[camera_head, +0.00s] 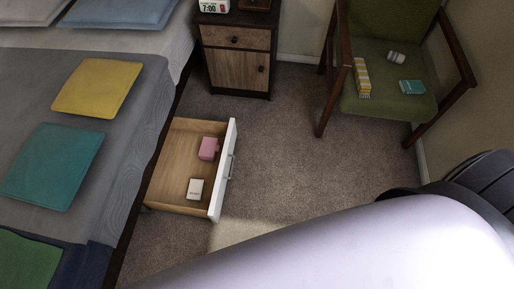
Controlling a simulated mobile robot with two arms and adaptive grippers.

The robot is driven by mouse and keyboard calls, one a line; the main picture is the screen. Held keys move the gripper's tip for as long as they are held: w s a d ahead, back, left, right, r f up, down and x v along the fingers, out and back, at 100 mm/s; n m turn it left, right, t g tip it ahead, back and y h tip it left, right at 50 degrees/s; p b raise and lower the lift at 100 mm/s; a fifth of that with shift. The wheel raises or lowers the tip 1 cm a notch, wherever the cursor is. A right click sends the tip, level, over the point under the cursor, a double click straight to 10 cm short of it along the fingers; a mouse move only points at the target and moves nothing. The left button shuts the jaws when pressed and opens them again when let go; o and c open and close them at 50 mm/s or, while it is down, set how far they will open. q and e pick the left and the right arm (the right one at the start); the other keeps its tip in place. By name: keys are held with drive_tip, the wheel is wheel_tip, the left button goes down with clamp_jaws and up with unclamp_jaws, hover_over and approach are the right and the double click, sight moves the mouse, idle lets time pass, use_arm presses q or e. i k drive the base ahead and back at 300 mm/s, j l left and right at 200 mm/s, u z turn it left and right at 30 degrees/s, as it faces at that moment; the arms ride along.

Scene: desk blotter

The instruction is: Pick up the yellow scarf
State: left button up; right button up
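A yellow-and-white striped folded item (362,78), which may be the yellow scarf, lies on the left side of the green chair's seat. A plain yellow flat square (97,88), like a cushion or folded cloth, lies on the bed. I cannot tell for sure which one is the scarf. Neither of my grippers shows. A large white link of my own arm crosses the bottom right, hiding the floor there.
The green armchair (390,108) also holds a small white item (396,57) and a teal box (411,87). An open drawer (170,195) with a pink item (208,149) and a white box (195,189) juts from under the bed. Carpet between drawer and chair is clear.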

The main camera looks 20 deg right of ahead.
sight(363, 82)
drive_tip(key=z, duration=1.6)
